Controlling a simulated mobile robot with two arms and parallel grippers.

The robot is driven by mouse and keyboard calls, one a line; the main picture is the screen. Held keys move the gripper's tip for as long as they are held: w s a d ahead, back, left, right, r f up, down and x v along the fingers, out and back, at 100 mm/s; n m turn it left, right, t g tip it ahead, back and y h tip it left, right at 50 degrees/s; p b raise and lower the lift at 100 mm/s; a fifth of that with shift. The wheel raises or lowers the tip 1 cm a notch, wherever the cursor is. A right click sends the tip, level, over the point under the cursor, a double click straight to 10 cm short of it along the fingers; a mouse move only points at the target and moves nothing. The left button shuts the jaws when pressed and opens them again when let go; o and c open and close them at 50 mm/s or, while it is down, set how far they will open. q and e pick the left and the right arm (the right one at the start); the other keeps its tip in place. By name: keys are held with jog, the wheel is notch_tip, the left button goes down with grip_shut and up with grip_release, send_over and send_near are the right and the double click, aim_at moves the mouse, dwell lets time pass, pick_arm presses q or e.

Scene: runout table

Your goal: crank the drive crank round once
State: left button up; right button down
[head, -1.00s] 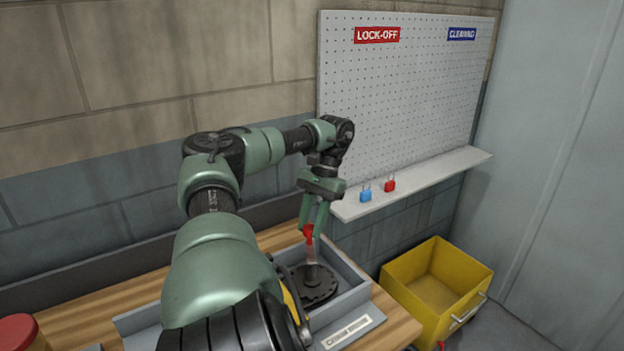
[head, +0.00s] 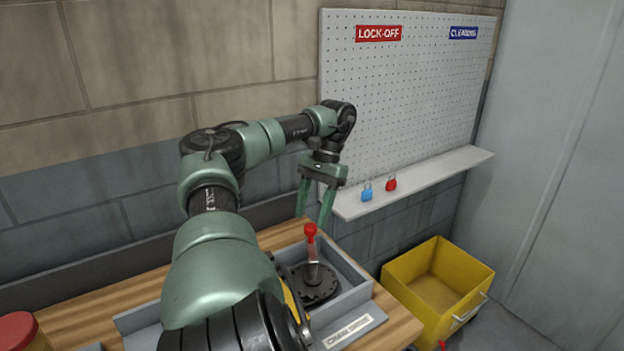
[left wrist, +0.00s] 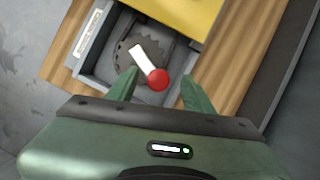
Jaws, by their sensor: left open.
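The drive crank has a red knob (head: 310,230) on a pale arm over a dark toothed disc (head: 318,284), set in a grey tray (head: 352,292) on the wooden table. In the left wrist view the red knob (left wrist: 158,79) shows between and beyond the fingertips, at the end of the white crank arm (left wrist: 143,59). My left gripper (head: 314,218) is open and empty, just above the knob and pointing down. The left wrist view also shows its two spread fingers (left wrist: 158,80). My right gripper is not in view.
A yellow bin (head: 437,287) stands right of the table. A pegboard (head: 410,100) with a shelf (head: 430,181) is behind, holding a blue padlock (head: 367,194) and a red padlock (head: 391,185). A red round object (head: 18,332) is at lower left.

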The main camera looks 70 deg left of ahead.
pick_arm(q)
notch_tip(320, 180, up, 17)
jog(key=p, duration=1.1)
jog(key=shift+f, duration=0.15)
